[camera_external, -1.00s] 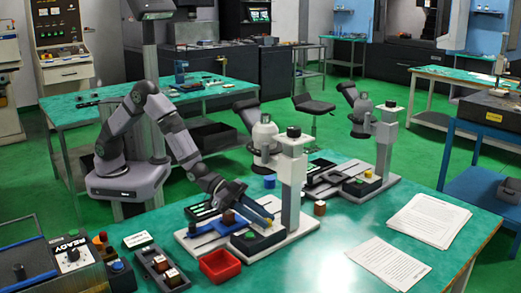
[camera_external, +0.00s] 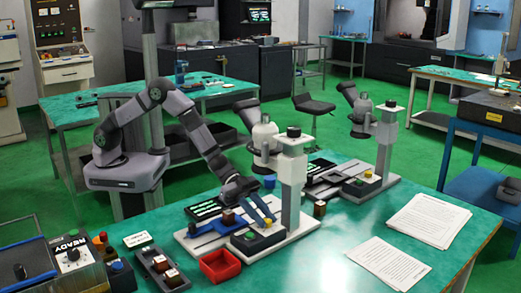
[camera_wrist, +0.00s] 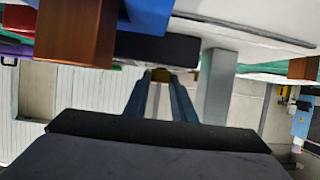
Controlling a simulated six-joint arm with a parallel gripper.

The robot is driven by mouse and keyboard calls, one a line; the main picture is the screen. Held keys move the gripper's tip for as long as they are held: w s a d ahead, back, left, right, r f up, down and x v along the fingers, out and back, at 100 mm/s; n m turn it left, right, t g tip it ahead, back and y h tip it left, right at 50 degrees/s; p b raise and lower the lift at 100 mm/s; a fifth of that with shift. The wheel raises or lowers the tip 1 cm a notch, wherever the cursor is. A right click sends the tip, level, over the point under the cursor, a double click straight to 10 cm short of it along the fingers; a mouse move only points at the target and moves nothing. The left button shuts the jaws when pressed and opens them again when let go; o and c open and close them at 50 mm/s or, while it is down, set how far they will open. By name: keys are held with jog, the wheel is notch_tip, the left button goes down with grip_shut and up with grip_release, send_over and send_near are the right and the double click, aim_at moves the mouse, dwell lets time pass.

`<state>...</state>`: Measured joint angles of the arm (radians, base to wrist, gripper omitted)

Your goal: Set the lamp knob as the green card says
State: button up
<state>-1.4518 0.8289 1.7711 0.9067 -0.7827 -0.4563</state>
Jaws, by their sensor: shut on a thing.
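My gripper (camera_external: 267,219), with blue fingers, reaches down to the small dark control box (camera_external: 262,243) on the front microscope's white base. In the wrist view its fingertips (camera_wrist: 160,80) close on a small yellow knob (camera_wrist: 160,74). The fingers cover most of this knob in the external view. A green button (camera_external: 250,235) shows on the same box. A small white card with dark writing and a green edge (camera_external: 137,240) lies at the table's left; its text is too small to read. I cannot tell whether it is the green card.
The front microscope's column (camera_external: 291,190) stands close right of my gripper. A red tray (camera_external: 220,266) and a dark holder with small blocks (camera_external: 162,268) lie in front. A second microscope (camera_external: 384,150) stands behind. Papers (camera_external: 430,220) lie on the right.

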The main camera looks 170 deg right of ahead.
jog(key=shift+s+a+r+m+t+h+p, duration=0.1)
jog(key=shift+a+m+t+h+p, duration=0.1)
jog(key=shift+m+t+h+p, duration=0.65)
jog(key=shift+m+p, duration=0.25)
jog(key=shift+p, duration=0.05)
jog(key=o, duration=1.1)
jog(key=shift+c, duration=0.2)
jog(key=shift+b+v, duration=0.7)
jog(key=shift+v, duration=2.95)
